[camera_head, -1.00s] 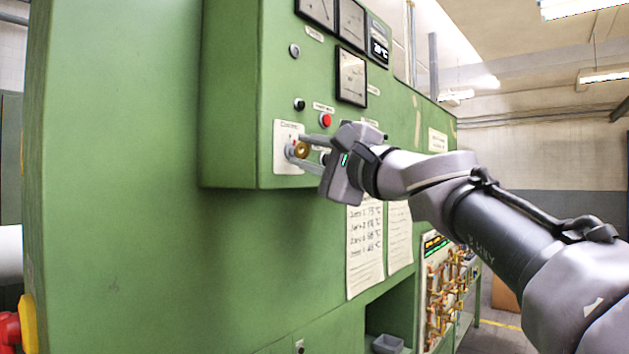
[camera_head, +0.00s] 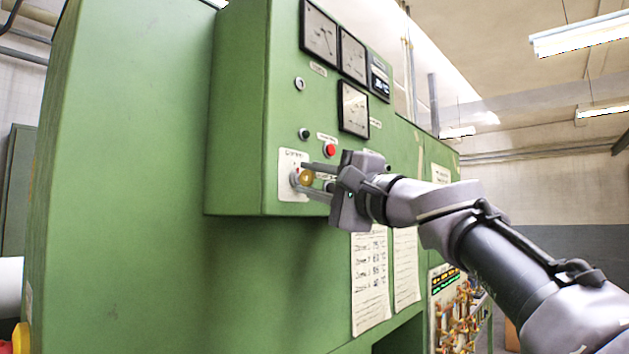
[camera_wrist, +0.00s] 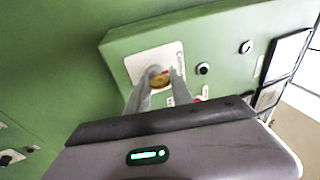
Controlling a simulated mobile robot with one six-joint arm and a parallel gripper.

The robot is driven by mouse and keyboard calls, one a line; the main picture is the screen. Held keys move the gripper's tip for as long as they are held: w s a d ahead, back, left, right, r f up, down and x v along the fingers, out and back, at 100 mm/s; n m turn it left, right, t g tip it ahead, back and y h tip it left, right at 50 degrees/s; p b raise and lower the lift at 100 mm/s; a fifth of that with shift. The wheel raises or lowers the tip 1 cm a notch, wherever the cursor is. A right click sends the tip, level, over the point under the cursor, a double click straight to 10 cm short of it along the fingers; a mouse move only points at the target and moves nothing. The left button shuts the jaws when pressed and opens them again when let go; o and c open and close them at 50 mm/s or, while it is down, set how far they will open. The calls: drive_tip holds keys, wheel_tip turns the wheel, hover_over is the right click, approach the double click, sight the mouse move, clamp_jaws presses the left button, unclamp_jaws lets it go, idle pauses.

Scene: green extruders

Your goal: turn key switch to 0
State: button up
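The key switch shows as a round brass piece (camera_head: 306,178) on a white label plate (camera_head: 291,160) at the lower left of the green control box. It also shows in the wrist view as a brass disc (camera_wrist: 159,80). My gripper (camera_head: 299,174) reaches it from the right, one finger above and one below in the head view. In the wrist view the fingers (camera_wrist: 161,75) stand apart on either side of the brass disc. I see no clear grip on it; whether a finger touches it is unclear. The key's pointing direction is too small to read.
Gauges (camera_head: 353,108) are higher on the box. Paper sheets (camera_head: 369,285) hang below. The green wall left of the box is clear.

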drive_tip(key=o, duration=0.4)
drive_tip(key=shift+o, duration=0.2)
drive_tip(key=b+v, duration=0.9)
drive_tip(key=v, duration=0.8)
drive_tip(key=shift+d+b, duration=0.2)
drive_tip(key=shift+b, duration=0.2)
drive_tip(key=shift+s, duration=0.1)
